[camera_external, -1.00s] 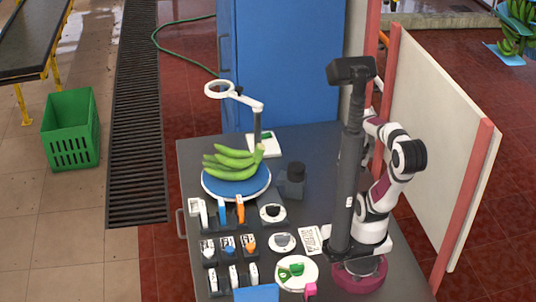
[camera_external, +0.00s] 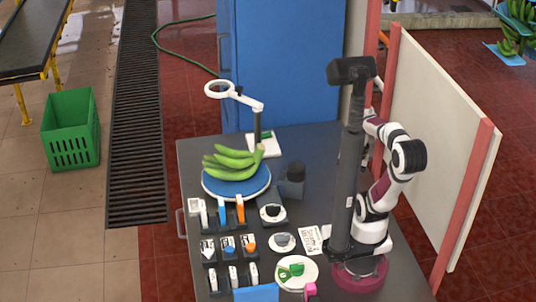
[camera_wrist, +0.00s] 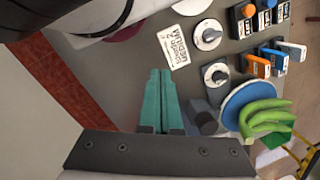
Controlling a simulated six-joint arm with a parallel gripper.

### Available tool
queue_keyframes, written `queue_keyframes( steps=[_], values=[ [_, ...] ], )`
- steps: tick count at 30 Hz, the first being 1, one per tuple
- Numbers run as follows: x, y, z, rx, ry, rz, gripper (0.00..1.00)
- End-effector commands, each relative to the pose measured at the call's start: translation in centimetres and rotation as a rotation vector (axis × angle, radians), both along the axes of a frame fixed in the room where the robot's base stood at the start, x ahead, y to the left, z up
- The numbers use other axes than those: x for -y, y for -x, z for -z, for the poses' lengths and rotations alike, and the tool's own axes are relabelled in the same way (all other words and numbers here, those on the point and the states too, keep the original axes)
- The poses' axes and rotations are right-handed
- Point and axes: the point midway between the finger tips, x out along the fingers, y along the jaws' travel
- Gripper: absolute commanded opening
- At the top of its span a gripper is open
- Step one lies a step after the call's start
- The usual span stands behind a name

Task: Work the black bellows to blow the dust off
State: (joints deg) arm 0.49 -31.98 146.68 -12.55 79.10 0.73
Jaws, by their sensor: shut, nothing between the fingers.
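The black bellows (camera_external: 292,181) looks like a dark grey block with a round black top. It stands on the dark table, right of a blue round plate (camera_external: 207,190) bearing green bananas (camera_external: 232,162). In the wrist view the dark round-ended bellows (camera_wrist: 205,122) sits just right of my fingers, apart from them as far as I can tell. My gripper (camera_wrist: 160,74) has teal fingers pressed together, with nothing between them. In the external view my gripper is hidden behind the dark column. I cannot make out any dust.
A white ring lamp (camera_external: 219,89) on an arm stands behind the plate. Round dials (camera_external: 282,242) and a printed card (camera_external: 311,240) lie nearer the front. A white panel (camera_external: 430,130) stands at right.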

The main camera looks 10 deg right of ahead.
Motion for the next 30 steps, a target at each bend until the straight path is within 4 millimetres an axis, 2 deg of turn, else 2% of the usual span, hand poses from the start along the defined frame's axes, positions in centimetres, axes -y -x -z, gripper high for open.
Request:
queue_keyframes(
  steps=[5,8,11,15,19,22,25,27,30],
  values=[
    [0.6,-0.5,0.1,0.016,0.026,-0.010,0.00],
    [2.8,-2.5,0.3,0.075,0.124,-0.049,0.00],
    [6.0,-5.9,0.2,0.178,0.273,-0.128,0.00],
    [9.6,-11.8,-1.1,0.348,0.472,-0.291,0.00],
    [10.7,-17.9,-3.0,0.524,0.617,-0.499,0.00],
    [9.6,-22.6,-4.3,0.669,0.688,-0.709,0.00],
    [6.6,-26.4,-5.0,0.816,0.702,-0.963,0.00],
    [3.6,-28.1,-4.7,0.906,0.669,-1.161,0.00],
    [-0.6,-28.6,-3.5,0.999,0.574,-1.421,0.00]
  ],
)
